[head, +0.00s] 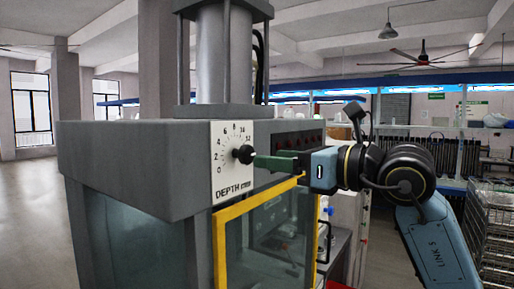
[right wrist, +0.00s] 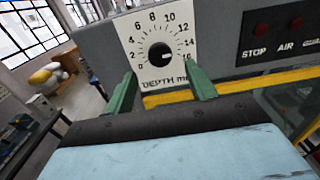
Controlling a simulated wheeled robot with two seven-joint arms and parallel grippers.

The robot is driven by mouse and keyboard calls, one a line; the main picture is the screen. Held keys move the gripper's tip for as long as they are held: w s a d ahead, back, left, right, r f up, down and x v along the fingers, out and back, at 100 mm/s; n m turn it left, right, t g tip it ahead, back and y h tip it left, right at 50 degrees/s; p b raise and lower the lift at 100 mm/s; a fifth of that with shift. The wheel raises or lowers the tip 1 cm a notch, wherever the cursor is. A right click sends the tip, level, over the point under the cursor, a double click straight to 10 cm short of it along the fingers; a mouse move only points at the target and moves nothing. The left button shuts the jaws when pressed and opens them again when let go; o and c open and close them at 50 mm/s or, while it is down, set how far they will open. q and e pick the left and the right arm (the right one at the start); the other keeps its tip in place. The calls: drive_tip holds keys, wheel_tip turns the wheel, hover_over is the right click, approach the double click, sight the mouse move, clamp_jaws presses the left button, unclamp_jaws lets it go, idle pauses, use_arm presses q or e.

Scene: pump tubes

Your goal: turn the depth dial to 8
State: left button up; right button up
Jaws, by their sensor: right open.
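The depth dial is a black knob (head: 243,154) on a white scale plate (head: 231,130) on the grey machine's front. In the right wrist view the knob (right wrist: 159,54) sits inside numbers from 0 to 16. Its small white mark points right, toward the 14 to 16 side; the exact value is hard to read. My right gripper (head: 262,161) is at the dial with its green fingers. In the right wrist view the gripper (right wrist: 159,70) is open, one finger on each side below the knob, with nothing between them. Contact cannot be told. My left gripper is not in view.
A yellow-framed clear door (head: 222,250) is just below the plate. A row of red buttons (head: 300,139) runs along the panel; STOP (right wrist: 261,29) and AIR (right wrist: 296,23) are right of the plate. A wire rack (head: 492,225) stands at the far right. Floor at left is clear.

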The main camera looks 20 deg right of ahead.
sight(250, 156)
drive_tip(key=p+x, duration=0.1)
drive_tip(key=x, duration=0.3)
drive_tip(key=shift+r, duration=0.1)
drive_tip(key=shift+w+a, duration=0.35)
drive_tip(key=shift+w, duration=0.05)
drive_tip(key=c, duration=1)
